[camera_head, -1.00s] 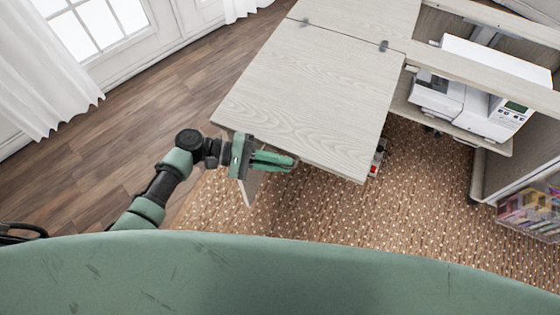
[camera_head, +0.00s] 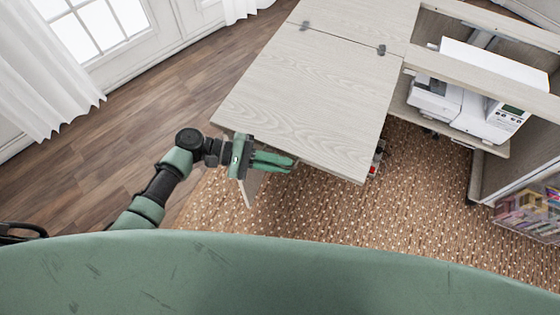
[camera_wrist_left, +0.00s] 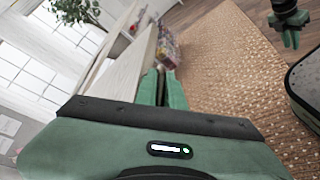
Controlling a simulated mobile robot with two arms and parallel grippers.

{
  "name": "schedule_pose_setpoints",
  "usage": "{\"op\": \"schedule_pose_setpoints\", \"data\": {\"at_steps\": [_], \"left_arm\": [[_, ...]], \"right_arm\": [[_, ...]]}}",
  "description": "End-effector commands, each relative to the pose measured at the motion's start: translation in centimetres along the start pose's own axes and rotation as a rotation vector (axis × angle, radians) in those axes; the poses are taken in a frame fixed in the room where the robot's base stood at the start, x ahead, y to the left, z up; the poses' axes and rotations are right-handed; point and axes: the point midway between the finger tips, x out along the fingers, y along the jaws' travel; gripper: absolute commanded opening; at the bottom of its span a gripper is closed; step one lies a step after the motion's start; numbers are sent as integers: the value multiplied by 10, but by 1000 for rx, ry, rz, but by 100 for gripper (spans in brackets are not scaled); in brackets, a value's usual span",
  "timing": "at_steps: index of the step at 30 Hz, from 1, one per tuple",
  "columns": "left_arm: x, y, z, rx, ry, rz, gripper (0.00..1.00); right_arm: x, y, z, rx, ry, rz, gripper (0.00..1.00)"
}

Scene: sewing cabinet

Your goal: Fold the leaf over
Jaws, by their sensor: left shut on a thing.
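The leaf (camera_head: 315,95) is a pale wood-grain panel, lying about level and hinged to the cabinet top (camera_head: 357,18) along its far edge. Two dark hinges show on that seam. My left gripper (camera_head: 278,161) is at the leaf's near edge, shut on it. The exact contact is hidden in the head view. In the left wrist view, the left fingers (camera_wrist_left: 163,88) are close together beside the pale leaf panel (camera_wrist_left: 125,72). My right gripper (camera_wrist_left: 291,36) shows small at the upper right there, apart from the leaf; its opening is unclear.
A white sewing machine (camera_head: 480,90) sits in the cabinet's recess on the right. A clear bin (camera_head: 530,208) of colourful items stands at the lower right. A pale support panel (camera_head: 250,187) hangs below the leaf. A brown rug (camera_head: 330,215) covers the floor; a curtain (camera_head: 45,75) is left.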

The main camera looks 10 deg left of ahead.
Motion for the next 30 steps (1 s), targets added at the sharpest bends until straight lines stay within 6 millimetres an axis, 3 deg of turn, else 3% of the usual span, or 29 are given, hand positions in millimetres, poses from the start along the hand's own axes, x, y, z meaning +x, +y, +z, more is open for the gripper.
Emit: {"op": "schedule_pose_setpoints", "data": {"at_steps": [1, 8, 15, 24, 30], "left_arm": [[-5, 17, 11, -4, -3, -6, 0], [-18, 69, 41, -71, -3, -33, 0], [-29, 135, 70, -66, -4, -29, 0], [-39, 225, 93, -65, -2, -25, 0], [-40, 272, 99, -67, -2, -24, 0]], "right_arm": [[-18, 0, -2, 0, 0, 0, 18], [-72, 1, -6, 0, 0, 0, 18], [-122, 2, -11, 0, 0, 0, 18], [-168, 3, -15, 0, 0, 0, 18], [-184, 3, -17, 1, 0, 0, 18]]}}
